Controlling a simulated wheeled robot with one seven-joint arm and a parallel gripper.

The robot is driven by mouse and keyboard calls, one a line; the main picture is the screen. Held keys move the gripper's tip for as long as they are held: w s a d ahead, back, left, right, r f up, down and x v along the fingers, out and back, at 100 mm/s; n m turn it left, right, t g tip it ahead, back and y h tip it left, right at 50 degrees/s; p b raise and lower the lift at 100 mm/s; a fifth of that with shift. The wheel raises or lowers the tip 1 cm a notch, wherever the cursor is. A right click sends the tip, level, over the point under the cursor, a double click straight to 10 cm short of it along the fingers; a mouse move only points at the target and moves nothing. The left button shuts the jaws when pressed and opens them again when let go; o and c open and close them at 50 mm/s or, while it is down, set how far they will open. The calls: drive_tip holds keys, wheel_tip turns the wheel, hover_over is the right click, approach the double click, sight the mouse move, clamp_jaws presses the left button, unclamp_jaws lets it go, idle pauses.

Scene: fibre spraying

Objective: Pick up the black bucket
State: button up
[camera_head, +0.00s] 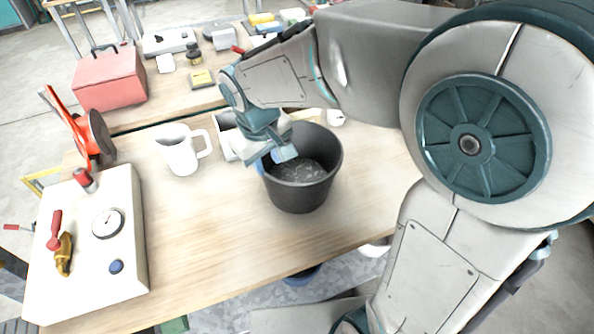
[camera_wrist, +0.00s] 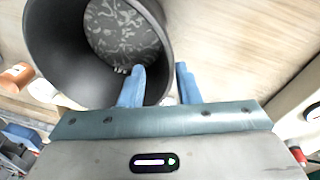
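The black bucket (camera_head: 300,180) stands upright on the wooden table, with a grey patterned bottom showing inside. My gripper (camera_head: 272,157) is at the bucket's left rim. In the wrist view the bucket (camera_wrist: 65,60) fills the upper left. There my gripper (camera_wrist: 160,70) has its two blue fingers apart, one over the inside of the bucket and one outside, with the wall between them. A gap shows between the outer finger and the wall, so the gripper looks open. The contact of the inner finger with the wall is unclear.
A white pitcher (camera_head: 180,152) stands left of the bucket, and a white bin (camera_head: 227,138) is partly hidden behind my gripper. A white gauge box (camera_head: 90,240) is at the left. A red toolbox (camera_head: 108,78) sits further back. The tabletop (camera_head: 215,235) in front is clear.

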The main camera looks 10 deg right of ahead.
sight(269, 184)
drive_tip(key=shift+w+d+f, duration=0.1)
drive_tip(key=shift+w+f, duration=0.1)
drive_tip(key=shift+f, duration=0.9)
drive_tip(key=f, duration=0.3)
drive_tip(key=f+p, duration=0.1)
drive_tip(key=shift+w+a+f, duration=0.15)
drive_tip(key=shift+w+a, duration=0.1)
drive_tip(key=shift+a, duration=0.05)
drive_tip(key=shift+w+f, duration=0.1)
drive_tip(key=shift+f, duration=0.5)
clamp_jaws()
drive_tip(key=shift+w+r, duration=0.1)
drive_tip(key=shift+r, duration=0.05)
